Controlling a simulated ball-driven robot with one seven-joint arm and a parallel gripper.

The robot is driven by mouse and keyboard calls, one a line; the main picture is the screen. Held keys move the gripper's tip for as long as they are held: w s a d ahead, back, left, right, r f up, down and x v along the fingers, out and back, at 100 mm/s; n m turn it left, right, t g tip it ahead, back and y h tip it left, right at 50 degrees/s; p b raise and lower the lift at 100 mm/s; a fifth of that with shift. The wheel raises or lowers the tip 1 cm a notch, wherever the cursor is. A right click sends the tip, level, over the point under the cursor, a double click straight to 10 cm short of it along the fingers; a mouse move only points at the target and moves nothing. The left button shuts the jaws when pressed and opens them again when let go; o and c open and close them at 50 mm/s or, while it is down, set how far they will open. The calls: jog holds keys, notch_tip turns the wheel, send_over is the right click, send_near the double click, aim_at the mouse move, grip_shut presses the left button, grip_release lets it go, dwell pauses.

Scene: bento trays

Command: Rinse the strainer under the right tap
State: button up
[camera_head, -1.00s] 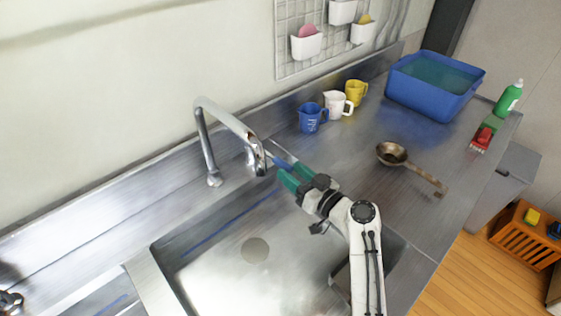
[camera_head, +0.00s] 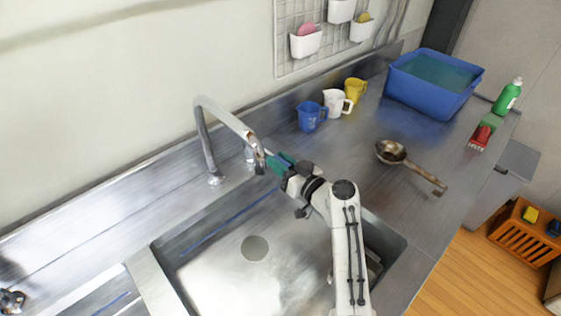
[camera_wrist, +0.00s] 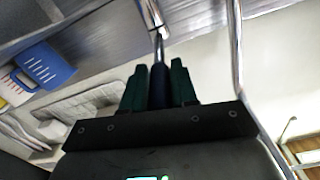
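The strainer (camera_head: 391,152), a round brownish-metal bowl with a long handle, lies on the counter right of the sink, apart from my gripper. The right tap (camera_head: 207,140) is a tall chrome pipe bent over the sink's back edge. My gripper (camera_head: 274,163) is beside the end of its spout. In the wrist view, the green fingers of my gripper (camera_wrist: 160,85) sit close on both sides of a dark blue grip (camera_wrist: 159,85) with a chrome rod (camera_wrist: 152,20), which looks like a tap lever. The head view hides this grip behind the fingers.
The sink basin (camera_head: 215,275) is below my arm. Blue (camera_head: 311,117), white (camera_head: 335,103) and yellow (camera_head: 355,91) jugs stand by the wall.

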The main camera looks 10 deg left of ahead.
grip_shut()
jog(key=shift+f+b, duration=0.15)
jog(key=shift+b, duration=0.15)
jog(key=shift+w+d+f+b, duration=0.1)
jog(key=shift+w+d+b, duration=0.1)
jog(key=shift+b, duration=0.3)
jog(key=w+n+g+y+b, duration=0.1)
jog(key=b, duration=0.3)
jog(key=w+d+n+g+b, duration=0.1)
jog(key=g+b, duration=0.1)
jog(key=b, duration=0.2)
jog(key=shift+r+y, duration=0.2)
jog(key=shift+y, duration=0.2)
